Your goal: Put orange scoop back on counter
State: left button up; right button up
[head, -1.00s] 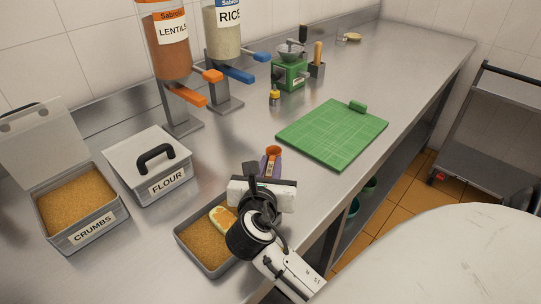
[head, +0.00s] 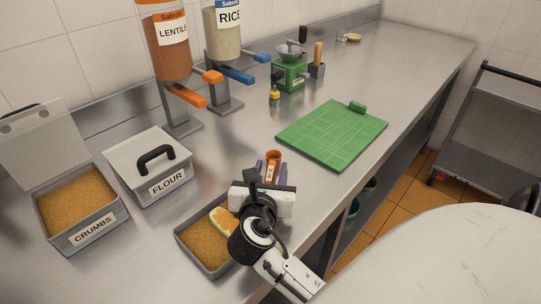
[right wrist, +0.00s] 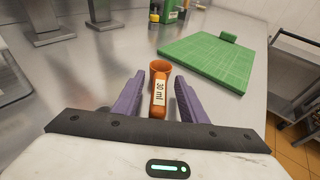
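The orange scoop (head: 272,157) is on the bare counter (head: 237,143), just beyond my right gripper (head: 270,168). In the right wrist view, its handle with a "30 ml" label (right wrist: 160,92) points toward the gripper and its round cup is at the far end. The two purple fingers (right wrist: 158,98) of my right gripper stand on either side of the handle, with a visible gap on both sides. The gripper is open. My left gripper is not in view.
A tray of crumbs (head: 183,238) with a yellow piece (head: 221,222) sits beside my right arm. A green cutting board (head: 333,133) lies beyond to the right. A flour box (head: 150,180) and an open crumbs box (head: 126,214) stand left. The counter's front edge is close right.

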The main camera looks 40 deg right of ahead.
notch_tip(320, 180, up, 10)
jog(key=shift+p, duration=0.5)
dwell(0.5)
